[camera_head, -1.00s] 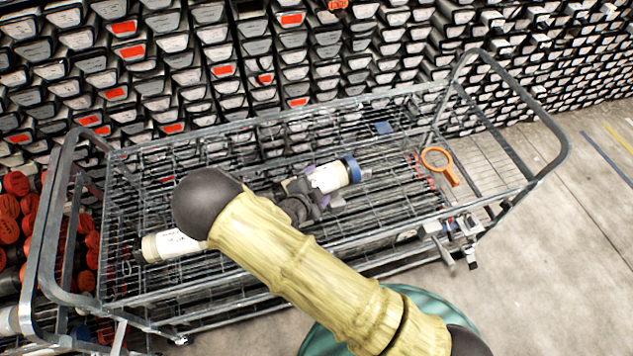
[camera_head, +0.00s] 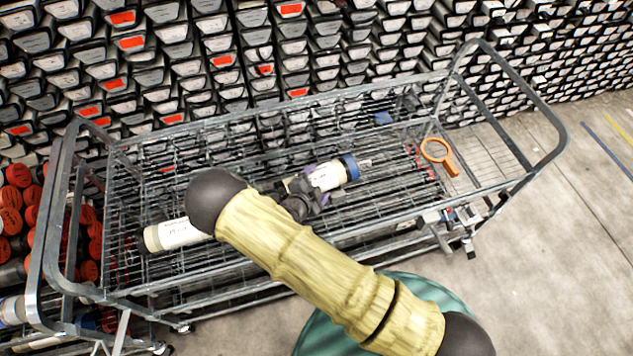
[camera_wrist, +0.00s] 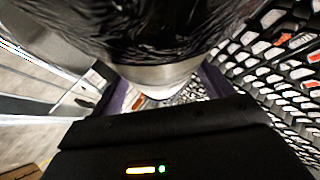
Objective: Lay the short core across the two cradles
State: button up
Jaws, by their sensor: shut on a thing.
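My gripper (camera_head: 322,188) is shut on a white-labelled tube with a blue end cap (camera_head: 335,174), which I take for the short core. It is held over the wire cart, tilted up to the right in the head view. Its left end is hidden by my gripper. In the wrist view, a dark glossy rounded body with a pale band (camera_wrist: 165,75) fills the space between the purple-edged fingers. Another pale labelled tube (camera_head: 175,234) is at the cart's left, its right end hidden behind my arm. I cannot make out the two cradles.
The wire cart (camera_head: 150,292) has raised tubular rails at both ends. An orange ring-handled tool (camera_head: 440,156) and a small blue item (camera_head: 383,118) are at its right. Orange-capped tubes (camera_head: 12,218) are stacked at left. Racks of trays stand behind. Open floor (camera_head: 560,270) lies right.

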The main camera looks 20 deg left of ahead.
jog(key=o, duration=1.8)
jog(key=b+v, duration=0.2)
jog(key=v, duration=1)
jog(key=shift+b, duration=0.35)
